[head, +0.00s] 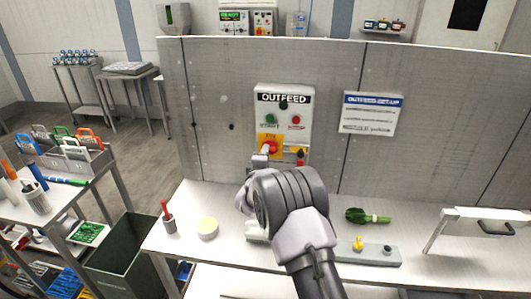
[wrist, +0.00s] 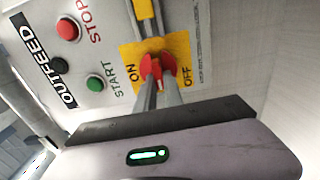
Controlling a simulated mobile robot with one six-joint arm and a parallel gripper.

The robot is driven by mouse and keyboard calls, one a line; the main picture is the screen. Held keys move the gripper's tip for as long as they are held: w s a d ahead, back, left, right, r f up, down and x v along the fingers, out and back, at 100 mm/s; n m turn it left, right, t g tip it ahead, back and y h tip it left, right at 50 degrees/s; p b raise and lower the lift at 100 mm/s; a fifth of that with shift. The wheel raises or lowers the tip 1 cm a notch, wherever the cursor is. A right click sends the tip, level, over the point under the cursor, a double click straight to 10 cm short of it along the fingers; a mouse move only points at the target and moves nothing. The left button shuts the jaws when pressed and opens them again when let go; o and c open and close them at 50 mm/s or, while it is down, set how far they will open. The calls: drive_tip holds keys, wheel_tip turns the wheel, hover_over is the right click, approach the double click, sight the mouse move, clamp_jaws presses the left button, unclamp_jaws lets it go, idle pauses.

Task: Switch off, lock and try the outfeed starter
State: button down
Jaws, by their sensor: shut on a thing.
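The outfeed starter (head: 283,98) is a grey box on the upright panel, marked OUTFEED. Its green START button (wrist: 95,83) and red STOP button (wrist: 68,28) show in the wrist view. A red switch handle (wrist: 157,66) sits on a yellow plate (wrist: 178,46) marked ON and OFF. My gripper (wrist: 158,84) is shut on the red handle; its fingers cover part of it. I cannot tell its exact setting. In the head view my gripper (head: 262,161) is at the box's lower left.
The bench (head: 190,250) below holds a cup with a red tool (head: 168,222), a pale round tub (head: 207,229), a green bundle (head: 368,216) and a grey strip with a yellow knob (head: 358,244). A sign (head: 369,115) hangs right of the starter.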

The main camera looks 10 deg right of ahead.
idle(0.3)
drive_tip(key=c, duration=1.5)
unclamp_jaws()
drive_tip(key=v, duration=1.7)
drive_tip(key=shift+s+p, duration=0.2)
drive_tip(key=shift+p, duration=0.1)
